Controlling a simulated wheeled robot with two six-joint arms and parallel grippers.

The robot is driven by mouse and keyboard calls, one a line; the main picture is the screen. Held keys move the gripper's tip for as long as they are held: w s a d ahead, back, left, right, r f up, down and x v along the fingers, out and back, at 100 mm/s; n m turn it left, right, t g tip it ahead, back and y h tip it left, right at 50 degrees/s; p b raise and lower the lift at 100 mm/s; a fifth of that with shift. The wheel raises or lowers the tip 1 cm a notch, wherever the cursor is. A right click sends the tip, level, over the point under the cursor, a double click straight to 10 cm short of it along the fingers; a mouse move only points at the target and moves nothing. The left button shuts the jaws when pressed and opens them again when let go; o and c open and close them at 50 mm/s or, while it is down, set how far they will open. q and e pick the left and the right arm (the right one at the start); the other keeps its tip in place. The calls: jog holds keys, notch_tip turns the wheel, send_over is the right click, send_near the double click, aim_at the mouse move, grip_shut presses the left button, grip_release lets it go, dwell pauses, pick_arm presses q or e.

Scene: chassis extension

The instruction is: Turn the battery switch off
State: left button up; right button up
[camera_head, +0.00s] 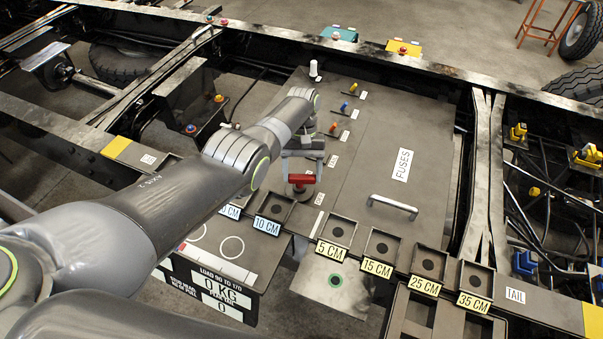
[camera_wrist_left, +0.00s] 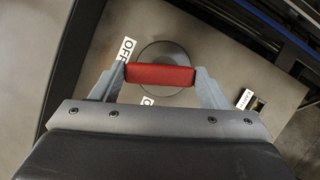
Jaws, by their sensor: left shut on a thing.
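The battery switch has a red handle (camera_head: 301,179) on a dark round base, on the grey panel left of the fuses cover in the head view. In the left wrist view the red handle (camera_wrist_left: 160,74) lies crosswise over the round base (camera_wrist_left: 164,54). My left gripper (camera_head: 301,170) is shut on the red handle, with one finger at each end of it. A white label reading OFF (camera_wrist_left: 127,49) shows beside the base in the left wrist view; another label below is partly hidden by the handle and gripper. My right gripper is not in view.
The fuses cover (camera_head: 425,150) with a metal handle (camera_head: 392,207) lies to the right. Small coloured toggles (camera_head: 344,107) stand behind the switch. A row of labelled square holders (camera_head: 338,230) runs along the front beam. Chassis rails surround the panel.

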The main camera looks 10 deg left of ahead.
pick_arm(q)
jog(key=shift+d+m+y, duration=0.1)
jog(key=shift+m+y, duration=0.7)
jog(key=shift+m, duration=1.2)
jog(key=o, duration=1)
jog(key=shift+s, duration=0.1)
